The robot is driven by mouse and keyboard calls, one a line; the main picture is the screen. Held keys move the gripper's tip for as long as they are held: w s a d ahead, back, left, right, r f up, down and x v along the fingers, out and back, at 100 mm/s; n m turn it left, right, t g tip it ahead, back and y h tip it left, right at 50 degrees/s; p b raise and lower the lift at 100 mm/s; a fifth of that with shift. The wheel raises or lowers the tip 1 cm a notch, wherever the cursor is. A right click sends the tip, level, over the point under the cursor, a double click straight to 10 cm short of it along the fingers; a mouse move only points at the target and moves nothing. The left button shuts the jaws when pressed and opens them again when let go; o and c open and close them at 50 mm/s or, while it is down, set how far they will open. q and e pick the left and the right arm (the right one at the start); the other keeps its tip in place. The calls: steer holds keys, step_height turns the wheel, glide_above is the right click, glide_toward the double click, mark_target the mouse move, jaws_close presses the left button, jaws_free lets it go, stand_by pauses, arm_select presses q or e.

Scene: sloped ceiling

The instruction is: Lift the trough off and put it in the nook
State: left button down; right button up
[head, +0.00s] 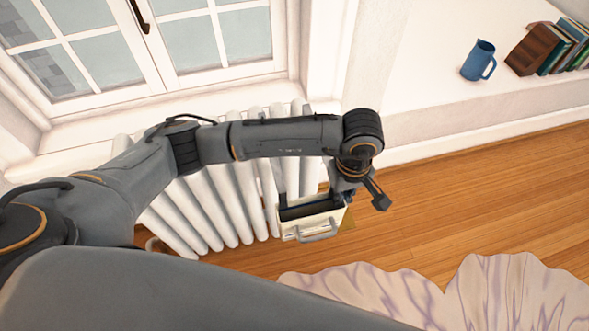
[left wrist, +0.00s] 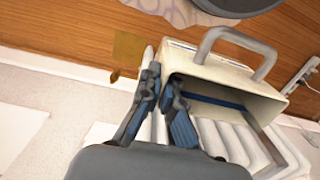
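The trough (head: 309,229) is a cream box with a dark inside and a grey handle on its front. It hangs by grey straps against the white radiator (head: 215,205) under the window. It also shows in the left wrist view (left wrist: 225,75), open side toward the camera. My left gripper (head: 341,192) is at the trough's right end in the head view. In the left wrist view its fingertips (left wrist: 160,77) are close together at the end wall, one outside and one inside, and seem shut on it. My right gripper is not in view.
A white recess (head: 440,75) at the upper right holds a blue jug (head: 476,61) and several books (head: 562,48); its front left part is clear. A pale wavy-edged rug (head: 400,296) lies on the wooden floor (head: 455,200). A window (head: 150,50) stands behind the radiator.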

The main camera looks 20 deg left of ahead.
arm_select(q)
steer(key=shift+s+d, duration=0.25)
steer(key=shift+s, duration=0.15)
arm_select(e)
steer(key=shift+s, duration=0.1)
arm_select(q)
steer(key=s+d+b, duration=0.1)
steer(key=s+d, duration=0.7)
steer(key=s, duration=0.3)
steer(key=shift+s, duration=0.3)
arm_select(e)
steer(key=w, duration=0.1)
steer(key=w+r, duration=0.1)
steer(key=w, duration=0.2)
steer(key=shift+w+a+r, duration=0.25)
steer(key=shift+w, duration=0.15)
